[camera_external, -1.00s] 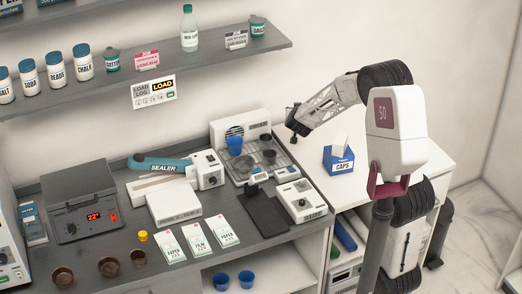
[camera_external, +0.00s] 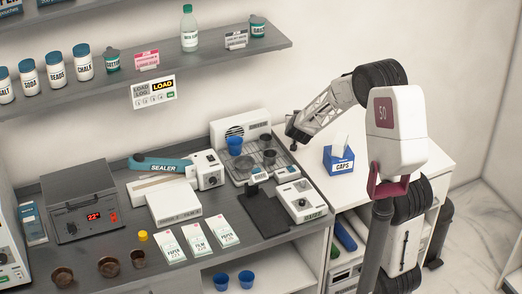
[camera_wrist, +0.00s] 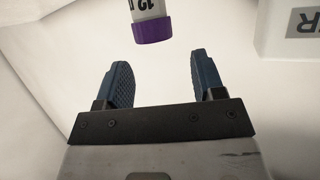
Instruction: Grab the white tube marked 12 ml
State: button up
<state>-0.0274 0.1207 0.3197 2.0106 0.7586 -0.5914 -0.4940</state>
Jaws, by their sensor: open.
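The white tube (camera_wrist: 147,10) has a purple cap (camera_wrist: 152,29) and a "12" label that reads upside down in the wrist view. It is at the top middle, cut off by the frame edge. My gripper (camera_wrist: 162,72) is open and empty, with its two blue fingers apart. The tube's cap lies just beyond the fingertips, across the gap between them, and is not between the fingers. In the external view my gripper (camera_external: 293,141) is small, at the left end of my arm above the white counter. I cannot make out the tube there.
A white body with a grey label (camera_wrist: 305,22) is at the wrist view's upper right. In the external view a blue CAPS box (camera_external: 339,161) stands right of my gripper. A tray with cups (camera_external: 262,165) is to its left. The white counter (camera_external: 405,150) has bare room.

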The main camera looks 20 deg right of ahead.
jog(key=shift+f, duration=0.6)
jog(key=f, duration=0.2)
jog(key=shift+w+d+f, duration=0.15)
jog(key=shift+w+f, duration=0.15)
jog(key=shift+x, duration=1.05)
jog(key=c, duration=1)
jog(key=shift+r, duration=0.25)
